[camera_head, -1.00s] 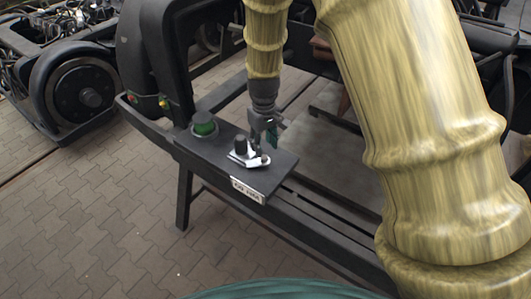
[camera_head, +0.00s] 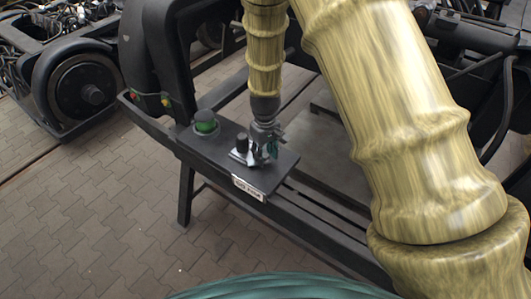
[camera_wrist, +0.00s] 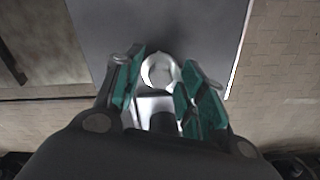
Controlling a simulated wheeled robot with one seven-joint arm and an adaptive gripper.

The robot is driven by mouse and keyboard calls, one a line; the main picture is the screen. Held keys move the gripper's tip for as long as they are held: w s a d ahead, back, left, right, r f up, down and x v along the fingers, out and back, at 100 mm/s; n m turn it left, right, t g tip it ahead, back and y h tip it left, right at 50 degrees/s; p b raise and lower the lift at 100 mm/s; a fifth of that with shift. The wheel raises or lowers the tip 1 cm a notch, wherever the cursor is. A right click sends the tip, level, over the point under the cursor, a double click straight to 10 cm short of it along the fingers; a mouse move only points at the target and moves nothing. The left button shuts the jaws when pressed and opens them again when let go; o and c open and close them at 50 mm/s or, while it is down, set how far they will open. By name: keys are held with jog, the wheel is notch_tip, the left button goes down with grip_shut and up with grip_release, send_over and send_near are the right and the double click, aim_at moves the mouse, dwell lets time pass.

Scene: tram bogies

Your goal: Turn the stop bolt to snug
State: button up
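A round silver bolt head (camera_wrist: 159,70) shows in the wrist view on a dark flat plate (camera_wrist: 200,25). I take it for the stop bolt. My gripper (camera_wrist: 160,75) has its green-padded fingers on either side of the bolt head, with small gaps seeming to remain, so it looks open. In the head view my gripper (camera_head: 267,152) points down at the right part of the dark plate (camera_head: 279,167) and hides the bolt. A pale bracket (camera_wrist: 153,104) lies beside the bolt, with a black knob (camera_head: 242,143) next to it.
A green dome button (camera_head: 205,122) stands on the plate's left end. A white label (camera_head: 249,188) is on its front edge. The plate sits on a dark frame beam (camera_head: 310,232). A bogie wheel (camera_head: 84,90) stands at left; paved floor (camera_head: 90,210) is clear.

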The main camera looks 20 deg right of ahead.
grip_shut()
jog(key=m+p, duration=0.1)
jog(key=m, duration=0.4)
jog(key=shift+m, duration=0.3)
jog(key=shift+o, duration=1)
grip_release()
jog(key=shift+r, duration=0.1)
